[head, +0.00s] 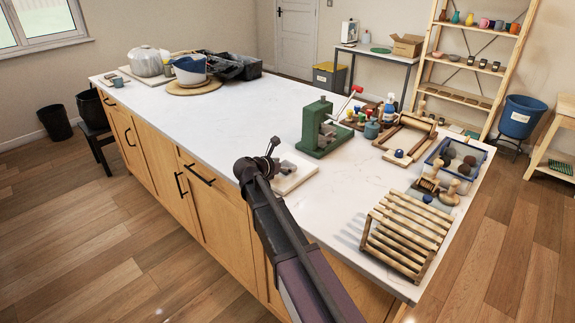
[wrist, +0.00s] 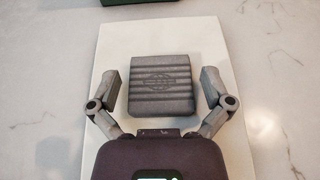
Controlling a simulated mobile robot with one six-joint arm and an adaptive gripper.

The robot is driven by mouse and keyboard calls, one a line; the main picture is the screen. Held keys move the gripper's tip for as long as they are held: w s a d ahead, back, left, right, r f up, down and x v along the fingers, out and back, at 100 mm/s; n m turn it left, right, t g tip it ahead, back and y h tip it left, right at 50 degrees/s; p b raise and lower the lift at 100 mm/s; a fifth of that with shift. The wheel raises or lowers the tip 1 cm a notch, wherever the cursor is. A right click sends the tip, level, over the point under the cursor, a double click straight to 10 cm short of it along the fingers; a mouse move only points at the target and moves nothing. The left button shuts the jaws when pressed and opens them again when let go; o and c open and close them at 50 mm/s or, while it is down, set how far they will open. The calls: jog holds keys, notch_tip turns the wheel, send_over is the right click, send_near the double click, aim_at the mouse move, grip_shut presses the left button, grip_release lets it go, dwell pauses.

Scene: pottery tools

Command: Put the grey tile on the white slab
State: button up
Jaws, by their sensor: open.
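The grey tile (wrist: 161,83) is square with ridges and a round mark on its face. It lies flat on the white slab (wrist: 122,58), near the slab's middle, in the wrist view. My gripper (wrist: 160,84) is open, with one finger on each side of the tile and a gap at both sides. In the head view my gripper (head: 258,161) is over the left part of the white slab (head: 298,184), at the near edge of the counter. My arm and gripper hide part of the slab there, and the tile is mostly hidden.
A green press (head: 318,130) stands just behind the slab. A wooden slatted rack (head: 405,236) is at the near right, with a tray of dark balls (head: 461,158) beyond it. The white counter left of the slab is clear up to the bowls at the far end.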

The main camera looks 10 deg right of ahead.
jog(key=shift+r, duration=0.15)
jog(key=shift+s+a+r+p, duration=0.25)
jog(key=shift+s+a+p, duration=0.05)
jog(key=shift+a+p, duration=0.15)
jog(key=p+v, duration=0.4)
jog(key=v, duration=0.6)
jog(key=shift+s+a+r, duration=0.2)
jog(key=shift+a, duration=0.1)
jog(key=shift+s, duration=0.1)
dwell(0.8)
